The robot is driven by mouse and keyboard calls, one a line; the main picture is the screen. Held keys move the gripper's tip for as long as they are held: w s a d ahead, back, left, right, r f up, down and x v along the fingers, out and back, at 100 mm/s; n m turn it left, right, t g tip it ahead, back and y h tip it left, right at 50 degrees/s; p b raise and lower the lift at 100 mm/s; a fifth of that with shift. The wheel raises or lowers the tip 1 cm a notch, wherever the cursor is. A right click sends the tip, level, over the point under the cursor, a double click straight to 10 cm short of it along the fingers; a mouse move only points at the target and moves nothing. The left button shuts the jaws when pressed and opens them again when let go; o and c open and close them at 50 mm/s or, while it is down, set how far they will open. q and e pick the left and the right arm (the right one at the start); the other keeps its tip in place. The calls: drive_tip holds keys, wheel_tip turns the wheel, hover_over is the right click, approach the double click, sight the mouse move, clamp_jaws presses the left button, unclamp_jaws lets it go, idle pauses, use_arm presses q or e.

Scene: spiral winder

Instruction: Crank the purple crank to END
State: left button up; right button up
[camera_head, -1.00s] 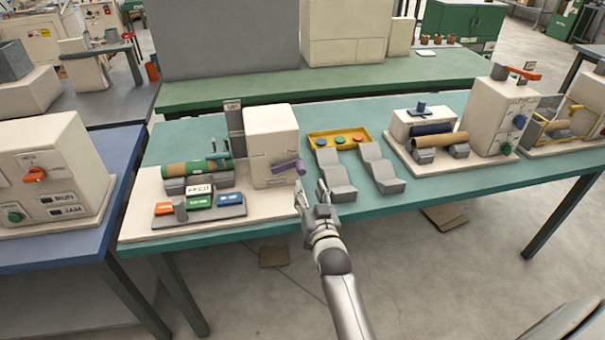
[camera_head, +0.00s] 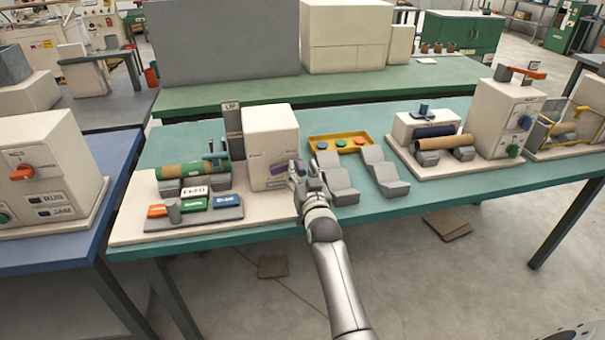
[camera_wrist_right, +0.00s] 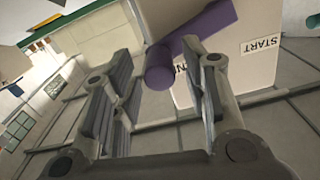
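The purple crank (camera_head: 279,167) sticks out from the front of the white machine box (camera_head: 268,130) on the teal table. My right gripper (camera_head: 298,172) is at the crank's outer end and hides part of it in the head view. In the right wrist view, the round end of the crank handle (camera_wrist_right: 160,68) shows at the fingertips of my open right gripper (camera_wrist_right: 158,62), between the two fingers; I cannot tell whether they touch it. Another label is mostly hidden by a finger. My left gripper is not in view.
Left of the box are a green-and-brown roll (camera_head: 192,170) and a panel of coloured buttons (camera_head: 196,208). Grey cradles (camera_head: 336,180) and a yellow tray (camera_head: 318,148) with coloured discs stand close on the right. Another winder (camera_head: 505,115) stands further right.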

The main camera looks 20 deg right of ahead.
clamp_jaws()
drive_tip(key=shift+a+r+n+p, duration=0.1)
drive_tip(key=shift+r+n+p, duration=0.35)
drive_tip(key=shift+p, duration=0.25)
drive_tip(key=shift+a+f, duration=0.1)
drive_tip(key=shift+f, duration=0.05)
drive_tip(key=shift+o, duration=0.8)
unclamp_jaws()
drive_tip(key=v, duration=1.2)
